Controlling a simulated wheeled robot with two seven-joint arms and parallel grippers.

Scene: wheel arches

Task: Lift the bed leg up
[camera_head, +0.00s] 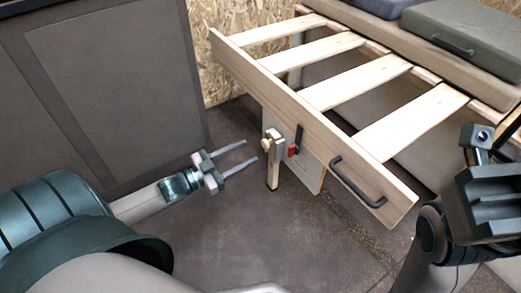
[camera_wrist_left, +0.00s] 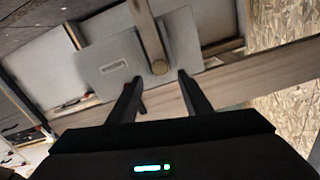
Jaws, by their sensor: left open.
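The bed leg (camera_head: 273,165) is a short upright wooden and metal post with a dark foot near the floor, below the slatted bed's front board (camera_head: 320,130). My right gripper (camera_head: 485,150) is at the right edge, partly seen.
A black handle (camera_head: 357,182) and a red-and-black latch (camera_head: 295,143) are on the bed front. A grey cabinet (camera_head: 115,85) stands at left. Cushions (camera_head: 465,38) lie at the back right. The dark floor (camera_head: 245,225) in front of the leg is clear.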

